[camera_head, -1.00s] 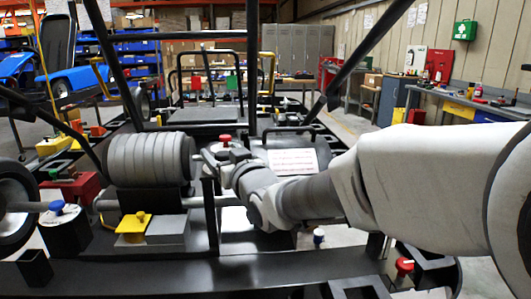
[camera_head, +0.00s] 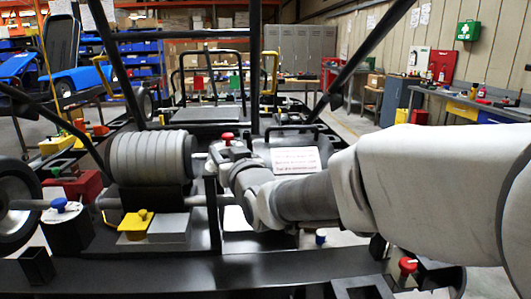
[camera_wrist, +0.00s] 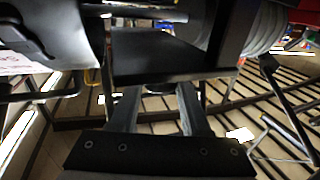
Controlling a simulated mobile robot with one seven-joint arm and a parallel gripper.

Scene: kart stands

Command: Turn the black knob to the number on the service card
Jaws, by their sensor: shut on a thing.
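The service card (camera_head: 297,160), white with red print, stands right of my gripper in the head view; its print is too small to read. Part of a white printed panel shows at the left edge of the wrist view. My gripper (camera_head: 212,155) is by the right end of the grey ribbed cylinder, below a red knob. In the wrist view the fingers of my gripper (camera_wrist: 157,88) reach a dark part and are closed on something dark. The black knob is not clearly seen; the fingers and wrist hide that spot.
The ribbed cylinder (camera_head: 152,157) is close left of my gripper. A red knob (camera_head: 227,136), yellow knob (camera_head: 139,220), blue knob (camera_head: 59,204) and another red knob (camera_head: 407,265) stand around the frame. Black kart tubes (camera_head: 120,70) rise nearby.

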